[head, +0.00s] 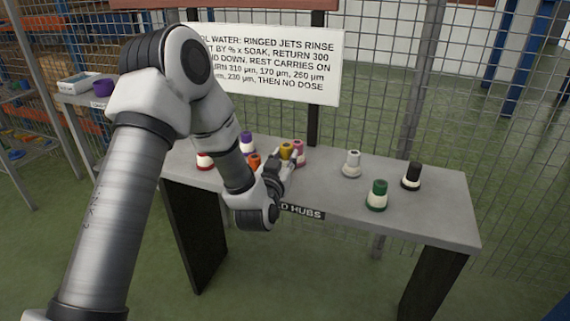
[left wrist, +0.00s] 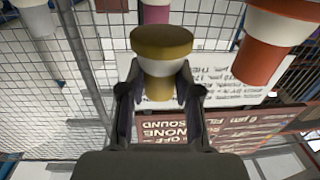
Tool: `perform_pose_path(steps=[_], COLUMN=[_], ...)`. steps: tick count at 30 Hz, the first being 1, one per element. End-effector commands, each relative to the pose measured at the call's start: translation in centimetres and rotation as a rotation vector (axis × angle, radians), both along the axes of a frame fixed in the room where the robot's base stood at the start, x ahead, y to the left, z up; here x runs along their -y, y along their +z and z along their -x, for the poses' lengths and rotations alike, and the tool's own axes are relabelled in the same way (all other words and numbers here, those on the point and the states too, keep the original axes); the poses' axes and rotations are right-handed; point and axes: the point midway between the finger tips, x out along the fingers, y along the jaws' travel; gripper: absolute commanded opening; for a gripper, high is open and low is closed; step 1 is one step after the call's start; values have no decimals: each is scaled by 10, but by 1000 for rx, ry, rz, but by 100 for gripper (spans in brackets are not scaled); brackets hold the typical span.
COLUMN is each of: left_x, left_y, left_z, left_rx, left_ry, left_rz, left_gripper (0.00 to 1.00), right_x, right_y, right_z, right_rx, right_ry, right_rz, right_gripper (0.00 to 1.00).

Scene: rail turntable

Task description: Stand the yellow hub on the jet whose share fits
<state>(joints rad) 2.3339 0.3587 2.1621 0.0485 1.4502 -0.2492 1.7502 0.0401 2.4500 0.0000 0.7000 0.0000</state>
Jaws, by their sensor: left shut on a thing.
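The yellow hub (head: 287,149), yellow with a pale band, is among the other hubs on the grey bench (head: 325,195). My left gripper (head: 284,162) is shut on it. The left wrist view shows the yellow hub (left wrist: 162,42) between the two fingers (left wrist: 160,92). I cannot tell whether the hub touches the bench. A pink hub (head: 299,152) is close on its right and an orange hub (head: 253,160) on its left. No jets can be made out. My right gripper is not in view.
A red hub (head: 204,162) and a purple hub (head: 246,142) stand at left. A white hub (head: 352,163), a green hub (head: 377,196) and a black hub (head: 411,176) stand at right. A partly hidden text sign (head: 290,62) and wire mesh are behind the bench.

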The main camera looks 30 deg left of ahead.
Motion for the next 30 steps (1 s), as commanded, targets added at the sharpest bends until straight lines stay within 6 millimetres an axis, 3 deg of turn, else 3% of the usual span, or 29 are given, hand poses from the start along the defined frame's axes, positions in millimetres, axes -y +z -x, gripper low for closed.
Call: perform_pose_path(steps=[11, 12, 15, 24, 26, 30], left_x=[61, 64, 71, 88, 90, 106], left_y=[6, 17, 20, 18, 23, 50], left_z=[86, 91, 102, 127, 130, 127], left_rx=[-11, -14, -15, -10, -15, -26], left_ry=[-10, -5, -3, -4, -7, -51], left_rz=[-9, -6, -5, -3, -3, -15], left_gripper=[0, 0, 0, 0, 0, 0], right_x=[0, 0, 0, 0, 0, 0], right_y=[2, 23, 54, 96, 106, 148], right_z=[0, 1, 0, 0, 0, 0], right_rx=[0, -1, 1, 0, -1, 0], right_ry=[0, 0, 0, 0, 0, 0], right_rz=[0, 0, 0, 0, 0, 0], right_gripper=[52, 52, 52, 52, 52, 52])
